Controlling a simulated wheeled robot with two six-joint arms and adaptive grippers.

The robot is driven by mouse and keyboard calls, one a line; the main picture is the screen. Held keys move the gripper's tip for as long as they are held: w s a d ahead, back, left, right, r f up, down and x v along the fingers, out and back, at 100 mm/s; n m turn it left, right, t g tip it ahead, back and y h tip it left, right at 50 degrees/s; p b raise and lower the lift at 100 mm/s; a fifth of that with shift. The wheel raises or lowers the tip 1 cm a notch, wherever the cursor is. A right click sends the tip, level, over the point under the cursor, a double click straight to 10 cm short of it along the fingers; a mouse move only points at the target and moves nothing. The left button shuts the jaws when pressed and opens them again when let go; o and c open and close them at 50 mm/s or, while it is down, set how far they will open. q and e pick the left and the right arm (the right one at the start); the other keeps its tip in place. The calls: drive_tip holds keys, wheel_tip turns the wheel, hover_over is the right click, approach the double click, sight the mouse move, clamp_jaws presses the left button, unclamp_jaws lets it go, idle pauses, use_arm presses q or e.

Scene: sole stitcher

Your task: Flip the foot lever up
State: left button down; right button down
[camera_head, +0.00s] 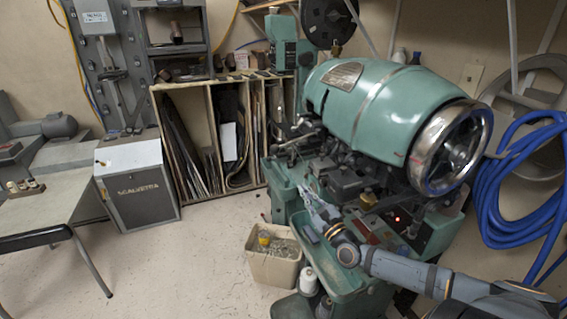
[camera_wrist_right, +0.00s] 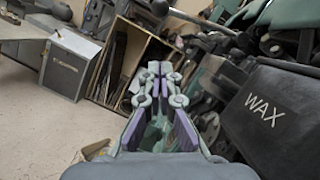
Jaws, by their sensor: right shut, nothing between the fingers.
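The green sole stitcher (camera_head: 385,95) stands at the right of the head view, with a large drum and a shiny round wheel on top. Several small metal levers (camera_head: 298,140) stick out at its left side; I cannot tell which part is the foot lever. My right gripper (camera_head: 305,192) is over the green tray at the machine's front, pointing toward the machine's left side. In the right wrist view my right gripper (camera_wrist_right: 160,70) has its fingertips together with nothing between them. It looks apart from the levers. My left gripper is not in view.
A bin (camera_head: 273,262) of small bits stands on the floor left of the machine. A wooden rack (camera_head: 205,150) and a grey cabinet (camera_head: 137,190) stand behind. The floor (camera_head: 180,265) at left is clear.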

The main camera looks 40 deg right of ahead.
drive_tip(key=a+r+p+x, duration=0.1)
drive_tip(key=r+x, duration=0.1)
drive_tip(key=x, duration=1)
drive_tip(key=shift+s+a+r, duration=0.2)
drive_tip(key=shift+s+r, duration=0.05)
drive_tip(key=shift+s, duration=0.05)
drive_tip(key=shift+w+f, duration=0.1)
drive_tip(key=shift+p, duration=0.3)
